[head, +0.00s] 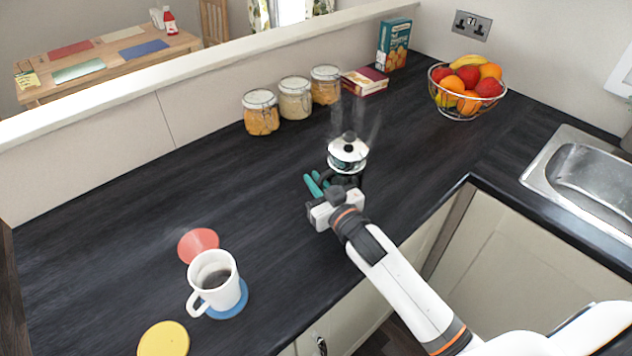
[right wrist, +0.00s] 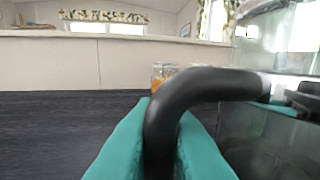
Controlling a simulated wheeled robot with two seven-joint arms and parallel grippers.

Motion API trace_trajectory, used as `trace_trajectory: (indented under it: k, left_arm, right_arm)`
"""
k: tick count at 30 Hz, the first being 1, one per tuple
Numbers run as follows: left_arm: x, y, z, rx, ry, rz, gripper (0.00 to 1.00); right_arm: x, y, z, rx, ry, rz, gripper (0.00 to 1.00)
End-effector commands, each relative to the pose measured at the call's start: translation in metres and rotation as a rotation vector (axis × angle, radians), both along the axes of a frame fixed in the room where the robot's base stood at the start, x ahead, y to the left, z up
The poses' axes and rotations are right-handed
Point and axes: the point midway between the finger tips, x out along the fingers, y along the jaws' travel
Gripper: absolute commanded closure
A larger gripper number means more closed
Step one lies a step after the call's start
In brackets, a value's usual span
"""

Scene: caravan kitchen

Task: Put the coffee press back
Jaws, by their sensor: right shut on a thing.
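The coffee press (head: 347,152) has a white lid with a black knob and a dark handle, and stands upright at the middle of the dark worktop. Its lower body is partly hidden behind my right gripper (head: 318,184). In the right wrist view the green fingers are shut on the black handle (right wrist: 190,95), with the glass body (right wrist: 270,130) at the right edge. I cannot tell whether its base touches the worktop. A white mug of dark coffee (head: 216,280) stands on a blue coaster (head: 236,306). My left gripper is out of view.
A red coaster (head: 198,245) and a yellow coaster (head: 164,340) lie near the mug. Jars (head: 294,98), a flat box (head: 364,82), an upright box (head: 395,45) and a fruit bowl (head: 466,92) line the back. A sink (head: 590,178) is at right.

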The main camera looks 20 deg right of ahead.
Motion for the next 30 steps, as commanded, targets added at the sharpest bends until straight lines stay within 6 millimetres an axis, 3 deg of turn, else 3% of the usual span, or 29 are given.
trace_trajectory:
  k: [3, 4, 7, 19, 30]
  left_arm:
    - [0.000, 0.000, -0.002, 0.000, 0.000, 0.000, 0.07]
    - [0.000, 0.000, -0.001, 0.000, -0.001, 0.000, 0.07]
    - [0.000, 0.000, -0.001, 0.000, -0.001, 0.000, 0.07]
    - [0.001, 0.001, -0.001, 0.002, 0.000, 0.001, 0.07]
    - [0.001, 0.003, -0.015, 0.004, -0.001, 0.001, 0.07]
  right_arm:
    - [0.000, 0.000, -0.001, -0.002, -0.006, 0.000, 1.00]
    - [0.000, 0.000, -0.002, 0.000, 0.000, 0.000, 0.83]
    - [0.000, 0.000, -0.002, 0.000, 0.000, 0.000, 0.67]
    - [-0.006, -0.001, -0.001, 0.000, 0.002, 0.000, 0.67]
    - [-0.079, -0.011, -0.003, -0.001, 0.004, 0.000, 0.67]
